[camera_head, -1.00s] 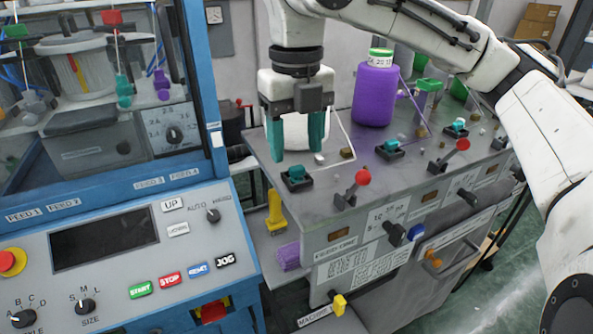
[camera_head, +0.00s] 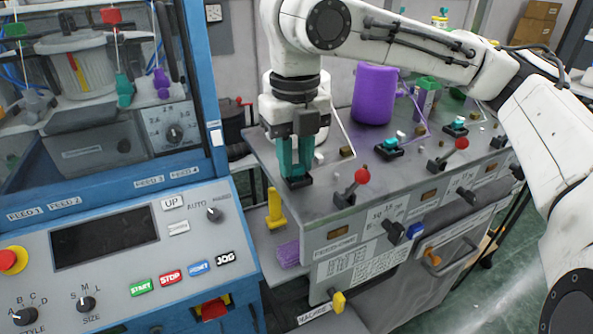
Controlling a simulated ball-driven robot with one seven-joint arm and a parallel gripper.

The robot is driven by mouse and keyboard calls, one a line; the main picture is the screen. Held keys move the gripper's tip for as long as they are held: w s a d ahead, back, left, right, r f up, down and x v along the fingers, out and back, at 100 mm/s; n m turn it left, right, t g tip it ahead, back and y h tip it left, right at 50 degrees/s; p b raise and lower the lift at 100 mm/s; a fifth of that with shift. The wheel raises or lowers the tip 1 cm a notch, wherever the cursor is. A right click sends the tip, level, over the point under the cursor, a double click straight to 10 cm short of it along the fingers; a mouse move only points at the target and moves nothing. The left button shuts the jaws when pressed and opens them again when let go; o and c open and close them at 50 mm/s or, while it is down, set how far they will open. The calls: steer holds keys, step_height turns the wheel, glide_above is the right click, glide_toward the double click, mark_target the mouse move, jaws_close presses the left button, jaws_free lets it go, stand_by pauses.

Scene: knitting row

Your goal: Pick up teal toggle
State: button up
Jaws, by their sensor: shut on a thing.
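My gripper (camera_head: 297,172) points straight down at the left end of the grey machine top (camera_head: 345,185). Its two teal fingers are close together, shut on the nearest teal toggle (camera_head: 297,177). The toggle's black square base (camera_head: 297,183) shows just under the fingertips. The fingers hide most of the toggle, and it looks still seated in its base. Two other teal toggles stand on black bases farther right, one in the middle (camera_head: 390,143) and one at the back right (camera_head: 457,123).
Red-knobbed levers stand right of the gripper (camera_head: 361,176) and farther right (camera_head: 461,144). A purple yarn cone (camera_head: 375,95) stands behind. A white thread runs close to the gripper's right side. The blue control panel (camera_head: 130,255) is at left, and my arm spans the upper right.

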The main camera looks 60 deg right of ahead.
mark_target(294, 164)
steer(key=shift+r, duration=0.15)
steer(key=shift+c, duration=0.3)
steer(key=shift+r, duration=0.3)
step_height(294, 164, up, 2)
steer(key=shift+r, duration=0.1)
steer(key=s+d+r, duration=0.7)
steer(key=s+r, duration=0.3)
steer(key=s, duration=0.1)
steer(key=shift+s+d+b, duration=0.35)
steer(key=shift+s+b, duration=0.05)
steer(key=shift+b, duration=0.05)
